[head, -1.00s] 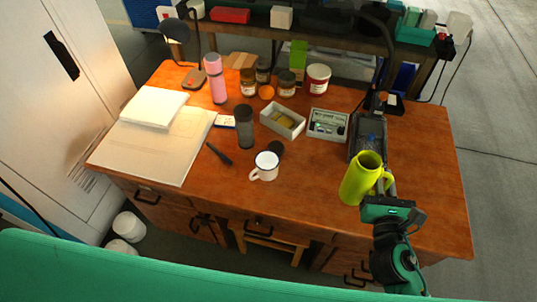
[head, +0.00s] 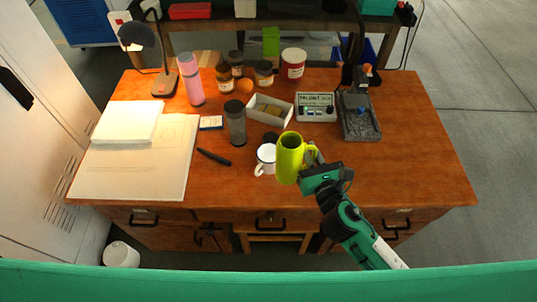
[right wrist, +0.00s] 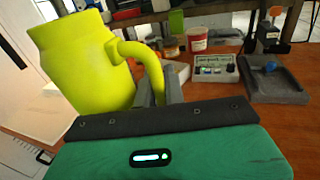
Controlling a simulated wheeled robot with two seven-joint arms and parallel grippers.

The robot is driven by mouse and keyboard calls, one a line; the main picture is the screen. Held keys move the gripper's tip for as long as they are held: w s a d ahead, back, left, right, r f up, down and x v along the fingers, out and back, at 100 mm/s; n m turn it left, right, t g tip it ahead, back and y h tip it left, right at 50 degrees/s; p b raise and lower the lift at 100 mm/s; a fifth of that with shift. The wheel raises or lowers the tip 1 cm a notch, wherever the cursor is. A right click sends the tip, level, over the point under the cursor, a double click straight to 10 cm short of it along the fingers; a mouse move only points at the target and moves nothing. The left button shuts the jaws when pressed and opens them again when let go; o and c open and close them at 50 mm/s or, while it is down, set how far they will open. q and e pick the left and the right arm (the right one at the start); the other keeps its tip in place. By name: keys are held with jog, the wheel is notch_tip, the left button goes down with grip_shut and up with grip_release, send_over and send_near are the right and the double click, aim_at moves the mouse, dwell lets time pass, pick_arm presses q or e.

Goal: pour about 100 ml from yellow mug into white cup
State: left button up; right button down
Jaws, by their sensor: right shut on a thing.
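The yellow mug (head: 289,158) is tall and yellow-green, with its handle on the right. My right gripper (head: 313,160) is shut on its handle. The mug looks nearly upright in the head view, just right of the white cup; I cannot tell whether they touch. In the right wrist view the mug (right wrist: 84,65) fills the upper left, with its handle between my fingers (right wrist: 158,88). The white cup (head: 265,156) has a dark rim and a handle at lower left, and stands on the wooden desk (head: 390,178). Its right side is partly hidden behind the mug. My left gripper is not in view.
A dark grey tumbler (head: 236,124) stands behind and left of the cup. A black marker-like object (head: 213,157) lies left of it. A white open box (head: 270,111), a control box (head: 316,107) and a grey tray (head: 360,118) stand behind. The desk's right front is clear.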

aim_at(266, 163)
jog(key=w+a+f+n+g+y+b, duration=0.3)
jog(key=a+f+y, duration=0.3)
jog(key=a, duration=0.6)
jog(key=shift+w+a+f+n+b, duration=0.25)
jog(key=shift+w+f+n+b, duration=0.1)
jog(key=shift+f+n, duration=0.3)
jog(key=shift+f, duration=0.1)
